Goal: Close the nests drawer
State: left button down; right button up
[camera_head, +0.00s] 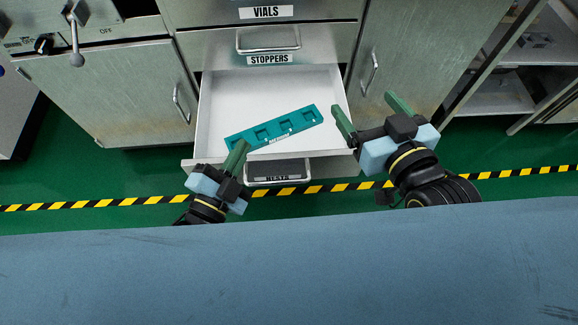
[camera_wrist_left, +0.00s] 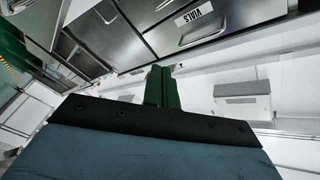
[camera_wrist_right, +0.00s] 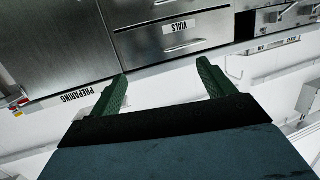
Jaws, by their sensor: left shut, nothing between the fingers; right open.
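The nests drawer (camera_head: 215,110) is pulled out, its white interior showing in the head view. A teal nest tray (camera_head: 270,131) with several square pockets lies tilted inside it. My right gripper (camera_head: 367,115) is open and empty beside the drawer's right wall. It also shows in the right wrist view (camera_wrist_right: 163,85).
The stoppers drawer (camera_head: 215,48) and vials drawer (camera_head: 190,14) above look shut. Cabinet doors with handles (camera_head: 120,95) (camera_head: 400,65) flank the drawers. An open shelf unit (camera_head: 500,90) stands at right. Green floor with a yellow-black stripe (camera_head: 80,204) lies in front.

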pick_arm(q)
jog(key=s+d+f+m+g+h, duration=0.35)
jog(key=s+f+m, duration=0.55)
jog(key=f+m, duration=0.35)
pick_arm(e)
notch_tip(320, 180, down, 4)
jog(key=s+d+g+h, duration=0.1)
jog(key=s+g, duration=0.1)
jog(key=g, duration=0.1)
pick_arm(q)
jog(key=b, duration=0.3)
send_near(300, 159)
jog(key=shift+n+h, duration=0.25)
jog(key=shift+n, duration=0.1)
jog(key=x, duration=0.4)
jog(key=shift+s+d, duration=0.15)
jog(key=shift+d, duration=0.5)
jog(key=shift+w+b, duration=0.45)
jog(key=shift+w, duration=0.4)
pick_arm(e)
notch_tip(300, 159, up, 15)
jog(key=a+t+y, duration=0.2)
jog(key=t+y, duration=0.2)
jog(key=t, duration=0.7)
jog(key=shift+a, duration=0.2)
jog(key=shift+r, duration=0.15)
jog(key=shift+w, duration=0.15)
